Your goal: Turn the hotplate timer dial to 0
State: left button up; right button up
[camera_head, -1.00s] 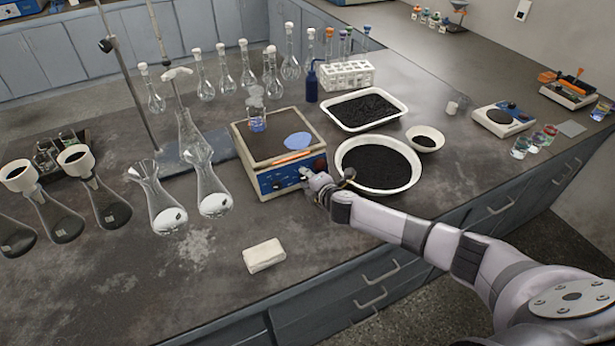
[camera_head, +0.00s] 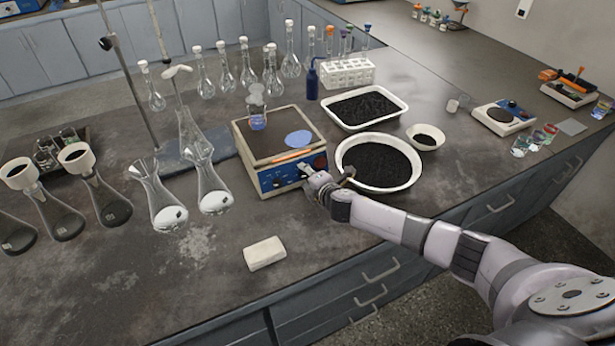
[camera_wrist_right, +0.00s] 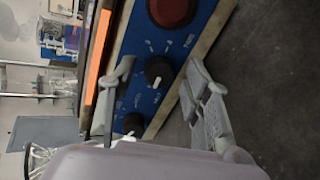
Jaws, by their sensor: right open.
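The hotplate (camera_head: 254,154) stands on the bench, with a blue front panel that bears knobs. The right wrist view shows that panel close up, turned sideways, with a black dial (camera_wrist_right: 159,72) in the middle, another black dial (camera_wrist_right: 134,122) and a red knob (camera_wrist_right: 172,9). The small print around the dials is too blurred to read, so I cannot tell which is the timer. My right gripper (camera_wrist_right: 158,66) is open, with one finger on each side of the middle black dial. I cannot tell whether they touch it. My left gripper is not in view.
A small beaker (camera_head: 258,123) stands on the hotplate top. A white bowl of black grains (camera_head: 416,168) is close to my right wrist. Glass flasks (camera_head: 213,196) stand to the left. A white block (camera_head: 264,254) lies in front on otherwise clear bench.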

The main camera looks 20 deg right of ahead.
jog(key=v, duration=1.2)
dwell(0.5)
